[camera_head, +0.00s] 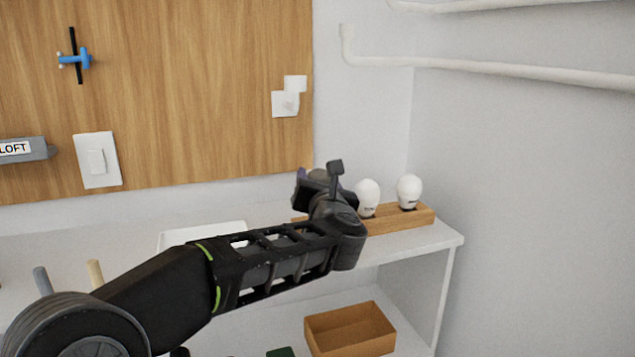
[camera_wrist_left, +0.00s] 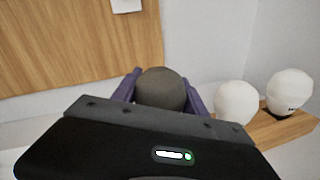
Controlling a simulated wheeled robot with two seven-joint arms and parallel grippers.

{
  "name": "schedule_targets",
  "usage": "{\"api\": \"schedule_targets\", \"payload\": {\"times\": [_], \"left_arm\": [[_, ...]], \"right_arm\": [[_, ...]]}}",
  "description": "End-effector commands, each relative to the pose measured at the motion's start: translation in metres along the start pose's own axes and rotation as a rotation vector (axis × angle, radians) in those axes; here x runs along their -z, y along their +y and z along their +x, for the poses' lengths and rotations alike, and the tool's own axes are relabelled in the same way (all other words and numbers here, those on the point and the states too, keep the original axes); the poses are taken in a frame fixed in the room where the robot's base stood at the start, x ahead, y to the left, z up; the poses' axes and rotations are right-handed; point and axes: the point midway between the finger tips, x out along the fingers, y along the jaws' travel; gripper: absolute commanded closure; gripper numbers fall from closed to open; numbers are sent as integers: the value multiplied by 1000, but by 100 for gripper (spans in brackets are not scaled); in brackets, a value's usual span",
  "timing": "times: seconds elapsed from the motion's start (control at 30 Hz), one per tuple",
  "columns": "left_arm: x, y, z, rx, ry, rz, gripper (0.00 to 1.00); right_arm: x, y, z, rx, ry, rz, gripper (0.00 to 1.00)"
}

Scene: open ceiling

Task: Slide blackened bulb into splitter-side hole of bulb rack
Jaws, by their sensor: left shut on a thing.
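My left gripper (camera_head: 318,180) is shut on the blackened bulb (camera_wrist_left: 162,88), whose dark rounded top shows between the purple fingers in the left wrist view. In the head view the wrist hides most of this bulb. The wooden bulb rack (camera_head: 405,220) lies on the shelf by the right wall, and my gripper is over its left end. Two white bulbs stand upright in the rack: one in the middle (camera_head: 367,197) and one at the right (camera_head: 409,191). The rack's left part and its hole there are hidden behind my gripper. My right gripper is not in view.
A white tray (camera_head: 175,239) lies on the shelf behind my arm. A wooden panel (camera_head: 200,80) with a switch (camera_head: 97,160) and white boxes (camera_head: 285,103) stands behind. An orange-brown open box (camera_head: 350,338) sits on the lower shelf. A pipe (camera_head: 500,68) runs along the right wall.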

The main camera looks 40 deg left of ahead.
Motion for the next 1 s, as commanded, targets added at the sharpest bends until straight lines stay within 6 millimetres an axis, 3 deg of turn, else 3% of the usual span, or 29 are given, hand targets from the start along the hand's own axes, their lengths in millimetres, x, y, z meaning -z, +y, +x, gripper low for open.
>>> {"api": "schedule_targets", "payload": {"times": [1.0], "left_arm": [[1, 0, 0, 0, 0, -1, 89]], "right_arm": [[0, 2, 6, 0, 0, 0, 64]]}}
